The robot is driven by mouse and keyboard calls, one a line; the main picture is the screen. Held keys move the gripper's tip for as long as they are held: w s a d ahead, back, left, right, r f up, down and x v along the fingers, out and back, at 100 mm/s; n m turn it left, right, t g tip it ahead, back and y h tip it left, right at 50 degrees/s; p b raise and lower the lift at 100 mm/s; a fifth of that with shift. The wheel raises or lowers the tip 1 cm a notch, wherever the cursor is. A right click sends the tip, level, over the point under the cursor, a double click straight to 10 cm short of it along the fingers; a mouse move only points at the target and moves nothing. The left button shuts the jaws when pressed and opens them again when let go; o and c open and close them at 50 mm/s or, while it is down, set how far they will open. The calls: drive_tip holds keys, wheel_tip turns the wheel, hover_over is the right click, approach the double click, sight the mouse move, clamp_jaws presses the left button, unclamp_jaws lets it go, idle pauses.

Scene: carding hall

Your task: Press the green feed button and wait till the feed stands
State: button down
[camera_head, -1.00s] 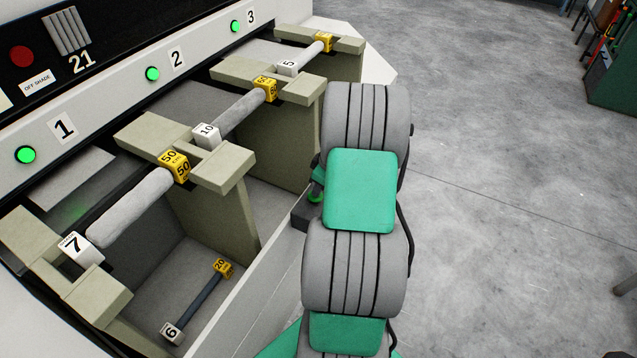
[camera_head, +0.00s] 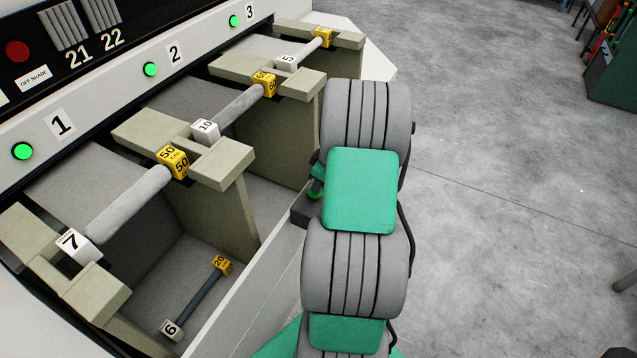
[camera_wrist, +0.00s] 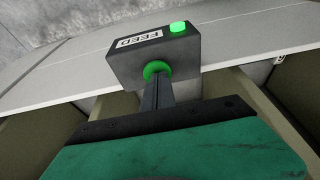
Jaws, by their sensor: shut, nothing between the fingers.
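The dark feed box (camera_wrist: 125,62) with a FEED label (camera_wrist: 140,40) fills the upper middle of the wrist view. A small green lamp (camera_wrist: 178,27) on it is lit. The round green feed button (camera_wrist: 157,69) is on its near face. My gripper (camera_wrist: 158,82) is shut and empty, its fingertips against or right at the button; how deep the button sits I cannot tell. In the head view a bit of the box (camera_head: 304,214) and the green button (camera_head: 316,194) show beside my arm, which hides my gripper. Grey sheets (camera_head: 85,190) lie behind the rollers.
Three bays carry lit green lamps (camera_head: 22,151) numbered 1, 2 and 3. Grey rollers (camera_head: 128,204) rest on beige supports (camera_head: 225,160). A thin bar (camera_head: 199,298) lies in the bay 1 trough. A red button (camera_head: 17,51) is at upper left. Open floor (camera_head: 500,200) lies right.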

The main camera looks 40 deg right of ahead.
drive_tip(key=w+v, duration=0.1)
drive_tip(key=v, duration=1.1)
drive_tip(key=shift+r+b, duration=0.35)
drive_tip(key=shift+r, duration=0.15)
drive_tip(key=shift+s+d, duration=0.1)
drive_tip(key=shift+s, duration=0.05)
drive_tip(key=s+a+f+m+g, duration=0.3)
drive_tip(key=s+a+f+m, duration=0.2)
drive_tip(key=s+a+m, duration=0.55)
drive_tip(key=w+a+r+n+t, duration=0.1)
drive_tip(key=a+r+n, duration=0.1)
drive_tip(key=a, duration=0.5)
drive_tip(key=w+a+r+n+t, duration=0.1)
drive_tip(key=a+r+n, duration=0.1)
drive_tip(key=a+r, duration=0.2)
drive_tip(key=w+a+r+n+t+h, duration=0.1)
drive_tip(key=a+r+n, duration=0.1)
drive_tip(key=a, duration=0.8)
drive_tip(key=shift+a+r+n, duration=0.35)
drive_tip(key=shift+a+r, duration=0.05)
drive_tip(key=shift+r, duration=0.45)
